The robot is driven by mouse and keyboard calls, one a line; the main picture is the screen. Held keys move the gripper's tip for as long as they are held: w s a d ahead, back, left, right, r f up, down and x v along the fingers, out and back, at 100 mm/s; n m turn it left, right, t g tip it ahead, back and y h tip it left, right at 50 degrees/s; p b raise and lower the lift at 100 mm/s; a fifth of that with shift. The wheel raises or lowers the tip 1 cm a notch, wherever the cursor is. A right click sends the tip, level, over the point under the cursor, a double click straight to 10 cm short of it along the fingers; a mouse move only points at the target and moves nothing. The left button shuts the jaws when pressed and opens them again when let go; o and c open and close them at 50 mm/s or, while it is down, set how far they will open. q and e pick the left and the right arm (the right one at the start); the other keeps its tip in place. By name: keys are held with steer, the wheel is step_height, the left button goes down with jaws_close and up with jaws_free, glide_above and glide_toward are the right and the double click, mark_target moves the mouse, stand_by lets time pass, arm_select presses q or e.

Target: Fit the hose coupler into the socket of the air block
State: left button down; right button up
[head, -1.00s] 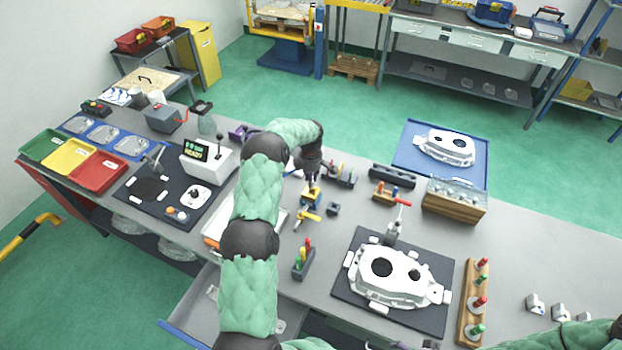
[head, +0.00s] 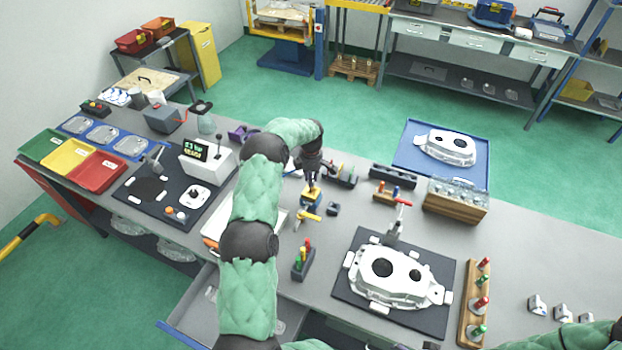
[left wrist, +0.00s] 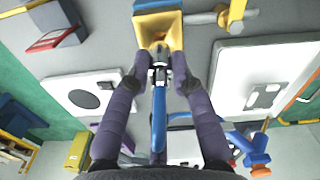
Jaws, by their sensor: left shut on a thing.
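My left gripper (head: 312,184) is upright above the air block (head: 312,203), a small yellow and blue block on the bench. In the left wrist view the purple fingers (left wrist: 161,80) are shut on the hose coupler (left wrist: 160,57), a metal piece with a blue hose running back from it. The coupler's tip meets the yellow face of the air block (left wrist: 172,25) at its socket. I cannot tell how deep it sits. My right gripper is not in view; only part of my right arm shows at bottom right.
A gauge box with a lit display (head: 207,155) stands to the left. A green-and-red peg rack (head: 303,260) is in front, and a white casting on a dark mat (head: 440,318) is to the right. A small dark block (head: 333,209) sits close by.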

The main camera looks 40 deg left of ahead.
arm_select(q)
steer(key=shift+f+b, duration=1.45)
steer(key=shift+f, duration=0.15)
stand_by(0.3)
steer(key=c, duration=1)
jaws_free()
step_height(320, 180, up, 12)
